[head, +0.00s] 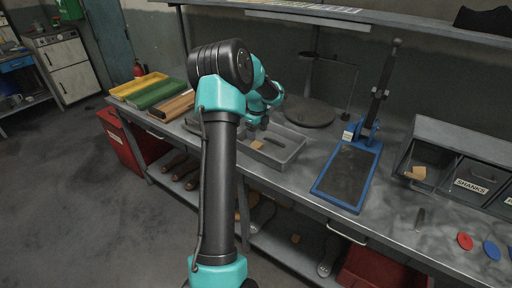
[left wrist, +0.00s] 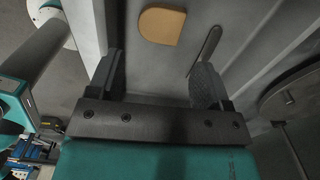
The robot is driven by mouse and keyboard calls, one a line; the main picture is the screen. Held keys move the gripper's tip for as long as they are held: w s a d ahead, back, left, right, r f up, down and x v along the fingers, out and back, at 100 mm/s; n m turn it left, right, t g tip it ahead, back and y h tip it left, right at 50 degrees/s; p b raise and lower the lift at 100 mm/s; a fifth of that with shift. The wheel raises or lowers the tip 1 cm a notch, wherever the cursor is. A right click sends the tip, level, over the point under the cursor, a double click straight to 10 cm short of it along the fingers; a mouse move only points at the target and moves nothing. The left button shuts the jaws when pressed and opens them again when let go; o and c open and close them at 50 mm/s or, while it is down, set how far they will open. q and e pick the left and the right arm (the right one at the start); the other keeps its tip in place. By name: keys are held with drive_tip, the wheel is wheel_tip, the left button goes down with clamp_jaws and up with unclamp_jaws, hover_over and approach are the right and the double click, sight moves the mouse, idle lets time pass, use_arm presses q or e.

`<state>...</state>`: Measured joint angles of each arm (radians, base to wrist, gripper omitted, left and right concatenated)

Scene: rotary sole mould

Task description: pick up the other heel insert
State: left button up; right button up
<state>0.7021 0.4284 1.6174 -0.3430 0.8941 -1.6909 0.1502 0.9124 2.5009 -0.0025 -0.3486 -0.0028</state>
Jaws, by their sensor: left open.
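A tan heel insert (left wrist: 161,26) with one rounded end lies flat on the floor of the grey tray (head: 290,154); in the head view it is a small tan patch (head: 257,145). A thin dark strip (left wrist: 205,50), perhaps a shank, lies beside it in the tray. My left gripper (left wrist: 160,68) is open and empty over the tray. Its two fingers stand wide apart, with the insert beyond their tips, roughly between them and not touched. In the head view the left gripper (head: 254,126) is small and partly hidden by my arm. My right gripper is not in view.
A blue-framed press (head: 322,188) with an upright post stands right of the tray. Grey bins (head: 445,170) stand farther right, one holding tan pieces (head: 416,172). Red (head: 465,241) and blue (head: 491,250) discs lie in front. Yellow, green and brown containers (head: 158,94) sit at left.

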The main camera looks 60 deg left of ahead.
sight(256, 145)
use_arm(q)
drive_tip(key=shift+f, duration=0.95)
drive_tip(key=shift+s+a+f, duration=0.1)
drive_tip(key=shift+a+f, duration=0.1)
drive_tip(key=shift+f, duration=1.1)
drive_tip(key=shift+s+a+f, duration=0.1)
drive_tip(key=shift+a+f, duration=0.05)
drive_tip(key=shift+f, duration=1.15)
drive_tip(key=c, duration=0.7)
drive_tip(key=shift+r, duration=0.1)
